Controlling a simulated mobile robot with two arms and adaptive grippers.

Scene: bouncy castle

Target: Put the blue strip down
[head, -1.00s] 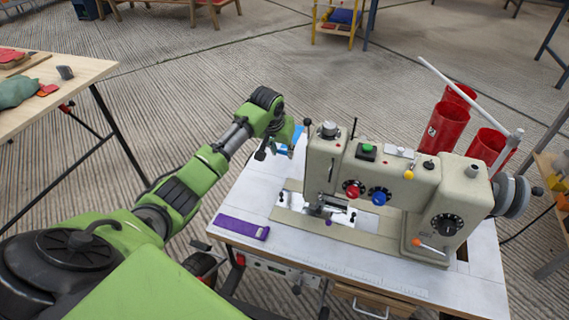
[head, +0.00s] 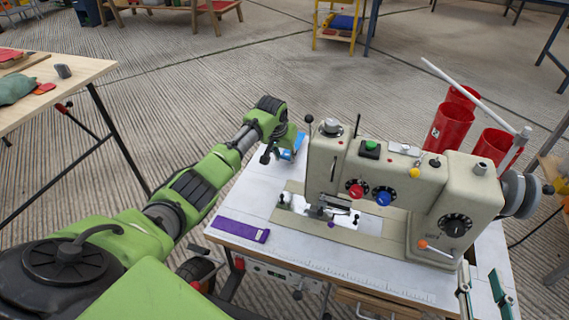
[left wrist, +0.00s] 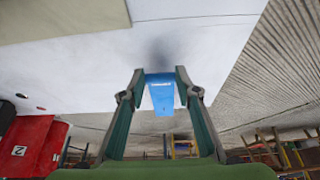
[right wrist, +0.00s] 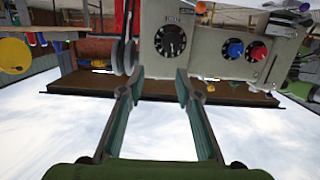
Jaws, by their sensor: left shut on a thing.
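The blue strip (head: 300,143) is at the far left corner of the white sewing table (head: 270,185), partly hidden behind my left gripper (head: 287,155) in the head view. In the left wrist view the fingers are shut on the blue strip (left wrist: 162,95), which lies between their tips. A dark shadow falls on the white tabletop just past its end; I cannot tell whether the strip touches the table. My right gripper (head: 482,292) is at the lower right, over the table's front right. In the right wrist view its fingers (right wrist: 155,85) are apart with nothing between them.
A cream sewing machine (head: 400,195) stands mid-table, close to the right of my left gripper. A purple strip (head: 240,229) lies at the front left of the tabletop. Red cylinders (head: 450,127) stand behind the machine. A wooden table (head: 85,75) is at the far left.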

